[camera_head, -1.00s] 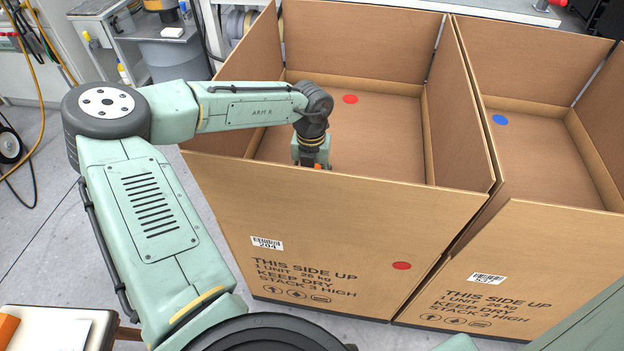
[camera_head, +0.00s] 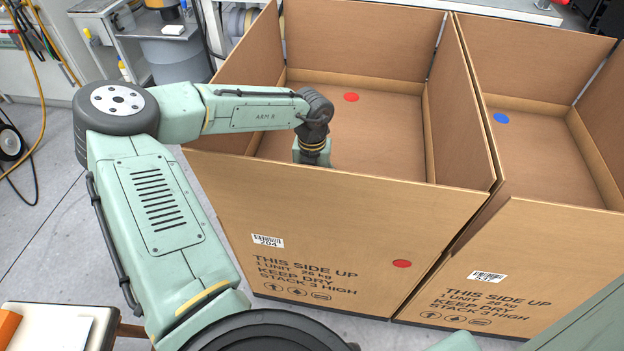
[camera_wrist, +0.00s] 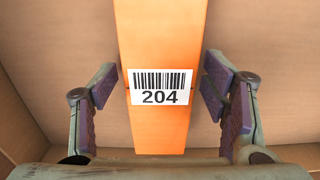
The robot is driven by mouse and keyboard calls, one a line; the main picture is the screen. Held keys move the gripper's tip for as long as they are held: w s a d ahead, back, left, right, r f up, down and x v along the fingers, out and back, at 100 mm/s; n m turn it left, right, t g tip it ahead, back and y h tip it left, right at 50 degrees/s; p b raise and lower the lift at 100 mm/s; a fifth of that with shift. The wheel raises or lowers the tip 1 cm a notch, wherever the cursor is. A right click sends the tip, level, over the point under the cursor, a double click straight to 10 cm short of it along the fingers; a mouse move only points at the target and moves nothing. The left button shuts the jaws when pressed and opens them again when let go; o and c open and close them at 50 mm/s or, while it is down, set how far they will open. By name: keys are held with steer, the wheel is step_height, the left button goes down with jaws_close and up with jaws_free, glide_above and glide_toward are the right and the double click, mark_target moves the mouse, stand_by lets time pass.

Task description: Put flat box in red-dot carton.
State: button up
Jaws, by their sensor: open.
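The flat box (camera_wrist: 162,50) is orange with a white barcode label reading 204. In the wrist view it lies between the fingers of my gripper (camera_wrist: 160,88), which are open with a gap on both sides of it. Brown cardboard surrounds it. The red-dot carton (camera_head: 330,215) stands open, with a red dot on its floor and another on its front, and also a 204 label. My wrist reaches down inside it near the front wall. That wall hides my fingers and the flat box in the head view.
A blue-dot carton (camera_head: 550,255) stands open right beside it on the right. A small table (camera_head: 70,318) at bottom left holds an orange item and a white sheet. A grey bin (camera_head: 178,58) and a workbench are behind on the left.

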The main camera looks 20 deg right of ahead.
step_height(320, 180, up, 12)
steer(key=shift+r, duration=0.15)
stand_by(0.5)
